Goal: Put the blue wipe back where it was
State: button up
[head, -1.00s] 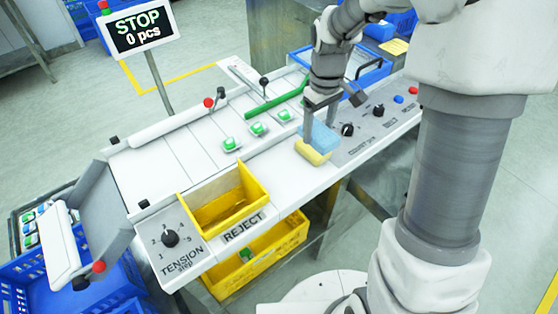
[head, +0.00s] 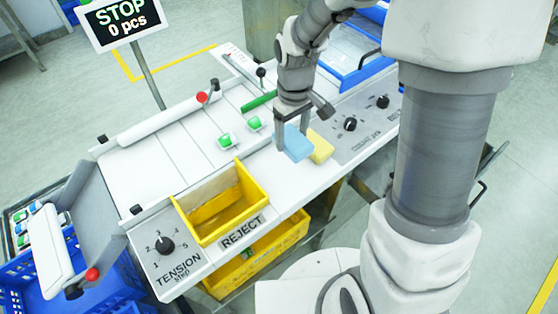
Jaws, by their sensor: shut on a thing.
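The blue wipe (head: 293,145) is a light-blue block at the front edge of the white machine top, right of the yellow reject bin. My gripper (head: 291,130) points down and is shut on the blue wipe. A yellow block (head: 321,148) lies just right of the wipe, next to the control panel. The wipe partly overlaps the yellow block in the picture. I cannot tell whether they touch, or whether the wipe rests on the surface or is slightly above it.
The yellow reject bin (head: 222,207) stands left of the wipe. Green-and-white pieces (head: 226,141) lie on the white deck behind. A knob panel (head: 349,124) is to the right, a tension dial (head: 164,245) at the front left. The stop display (head: 124,20) reads 0 pcs.

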aim_at(279, 170)
jog(key=s+a+f, duration=0.2)
jog(key=a, duration=0.1)
jog(key=shift+s+a+f, duration=0.1)
jog(key=shift+s+f, duration=0.25)
jog(key=shift+f+b, duration=0.4)
jog(key=shift+f, duration=1.5)
jog(key=shift+f, duration=0.2)
jog(key=o, duration=1.3)
jog(key=shift+c, duration=0.2)
jog(key=shift+r, duration=0.1)
